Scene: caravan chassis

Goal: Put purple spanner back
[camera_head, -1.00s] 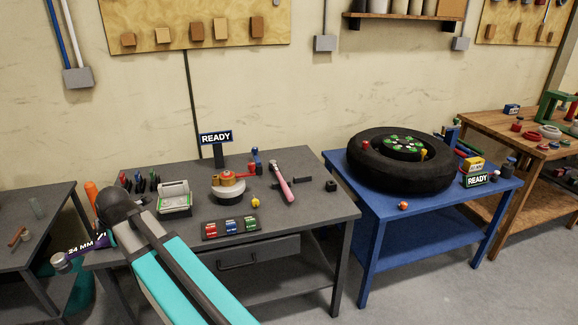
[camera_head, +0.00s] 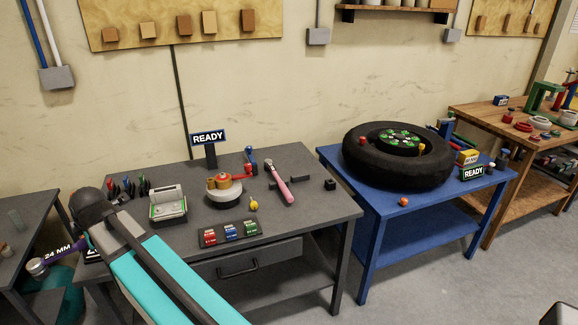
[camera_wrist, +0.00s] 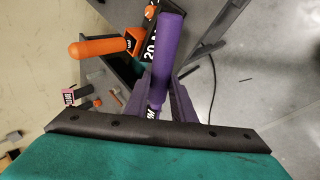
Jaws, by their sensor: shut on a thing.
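The purple spanner (camera_head: 60,253) shows at the left of the head view, with a 24 MM label on it and its metallic head (camera_head: 37,267) pointing left. In the wrist view its purple handle (camera_wrist: 168,52) rises between my gripper's fingers (camera_wrist: 168,98). My gripper is shut on it. The spanner is held beside the left end of the grey bench (camera_head: 300,207). Part of it is hidden behind my arm in the head view. An orange-handled tool (camera_wrist: 92,50) sits in an orange holder with dark labels, close left of the purple handle in the wrist view.
The grey bench carries a row of small tools, a scale-like box (camera_head: 168,204), a round fixture (camera_head: 223,193), a pink-handled tool (camera_head: 279,182) and a READY sign (camera_head: 208,138). A blue table (camera_head: 405,203) with a tyre (camera_head: 398,165) stands right. Floor between the tables is clear.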

